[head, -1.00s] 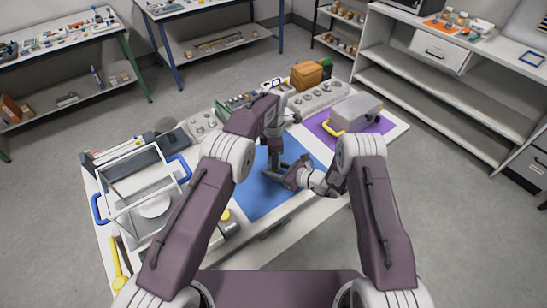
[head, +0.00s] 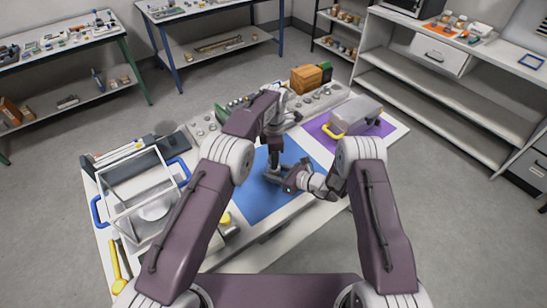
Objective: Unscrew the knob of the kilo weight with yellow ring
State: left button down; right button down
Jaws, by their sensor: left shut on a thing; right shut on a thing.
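My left gripper (head: 272,160) reaches down from above over the blue mat (head: 250,200). My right gripper (head: 276,175) comes in from the right, low over the same mat, just below the left one. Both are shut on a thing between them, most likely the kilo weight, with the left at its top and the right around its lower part. The weight is small and mostly hidden by the fingers. Its yellow ring and knob cannot be made out, nor whether the knob is apart from the body.
A clear-sided balance (head: 152,212) with blue handles stands at the left. A grey case (head: 356,112) with a yellow handle sits on a purple mat (head: 385,127) at the right. Weight racks and a brown box (head: 306,78) line the back. The blue mat's front is clear.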

pick_arm(q)
jog(key=shift+r, duration=2)
pick_arm(e)
jog(key=c, duration=0.7)
grip_release()
jog(key=shift+d, duration=0.15)
pick_arm(q)
jog(key=shift+f, duration=0.2)
pick_arm(e)
jog(key=v, duration=1.1)
jog(key=shift+s+d+r, duration=0.15)
jog(key=shift+s+d, duration=0.1)
jog(key=shift+s, duration=0.1)
